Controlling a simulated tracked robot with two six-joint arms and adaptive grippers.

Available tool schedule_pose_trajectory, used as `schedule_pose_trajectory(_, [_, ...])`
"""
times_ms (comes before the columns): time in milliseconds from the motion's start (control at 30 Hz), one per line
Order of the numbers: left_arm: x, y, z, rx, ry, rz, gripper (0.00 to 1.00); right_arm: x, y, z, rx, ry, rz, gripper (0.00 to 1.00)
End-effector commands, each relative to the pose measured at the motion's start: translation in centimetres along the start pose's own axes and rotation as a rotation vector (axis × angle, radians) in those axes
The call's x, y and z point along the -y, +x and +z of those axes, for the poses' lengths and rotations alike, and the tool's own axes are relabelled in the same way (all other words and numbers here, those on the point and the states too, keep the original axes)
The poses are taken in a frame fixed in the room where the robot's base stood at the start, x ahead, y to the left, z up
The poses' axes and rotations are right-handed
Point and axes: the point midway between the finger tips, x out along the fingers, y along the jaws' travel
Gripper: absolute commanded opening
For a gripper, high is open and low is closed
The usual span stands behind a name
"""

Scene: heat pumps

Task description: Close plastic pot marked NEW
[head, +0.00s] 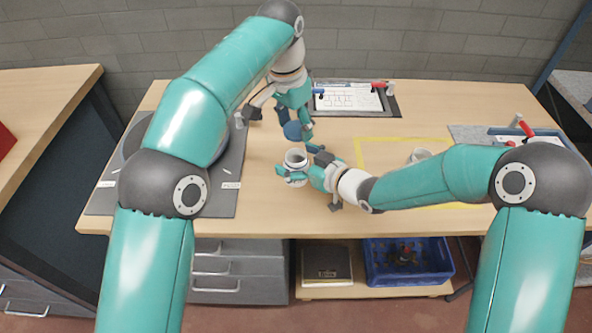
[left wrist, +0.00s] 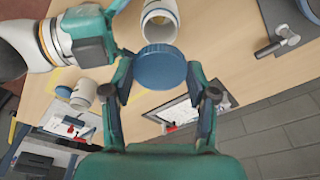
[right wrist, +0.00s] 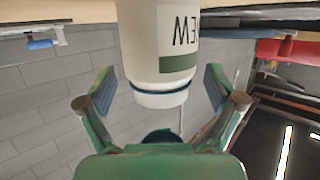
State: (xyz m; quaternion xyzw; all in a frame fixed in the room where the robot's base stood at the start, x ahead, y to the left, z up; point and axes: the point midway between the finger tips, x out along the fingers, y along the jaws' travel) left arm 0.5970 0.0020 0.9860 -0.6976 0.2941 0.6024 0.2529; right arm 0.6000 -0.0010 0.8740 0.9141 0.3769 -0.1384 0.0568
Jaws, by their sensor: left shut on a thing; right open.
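The white plastic pot (head: 296,155) stands upright and open on the bench. Its label with NEW (right wrist: 180,35) shows upside down in the right wrist view. Its open mouth (left wrist: 160,17) shows in the left wrist view. My left gripper (head: 297,138) is shut on the blue lid (head: 292,131), held behind the pot and apart from it; the lid (left wrist: 158,65) is between its fingertips in the left wrist view. My right gripper (right wrist: 158,92) is open, with one finger on each side of the pot and gaps visible between fingers and pot.
A clipboard with a drawing (head: 348,98) lies at the back of the bench. A yellow-taped area (head: 385,142) is to the right, with another white pot (head: 420,154) in it, partly hidden by my right arm. A grey mat (head: 225,190) is at left. A blue crate (head: 450,268) sits below.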

Motion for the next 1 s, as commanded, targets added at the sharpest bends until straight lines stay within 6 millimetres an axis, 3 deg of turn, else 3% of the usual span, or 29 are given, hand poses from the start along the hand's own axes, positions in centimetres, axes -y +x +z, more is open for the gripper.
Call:
schedule_pose_trajectory(200, [0.0, 0.0, 0.0, 0.000, 0.000, 0.000, 0.42, 0.0, 0.0, 0.0, 0.000, 0.000, 0.000, 0.89])
schedule_pose_trajectory(733, [0.0, 0.0, 0.0, 0.000, -0.001, 0.000, 0.42, 0.0, 0.0, 0.0, 0.001, 0.000, -0.001, 0.01])
schedule_pose_trajectory(867, [0.1, 0.3, 0.1, 0.001, -0.001, 0.000, 0.42, 0.0, 0.0, 0.0, 0.001, 0.000, -0.001, 0.00])
schedule_pose_trajectory(1000, [0.0, 2.1, 0.5, 0.004, 0.000, 0.000, 0.42, 0.0, 0.0, 0.0, 0.001, 0.000, -0.001, 0.00])
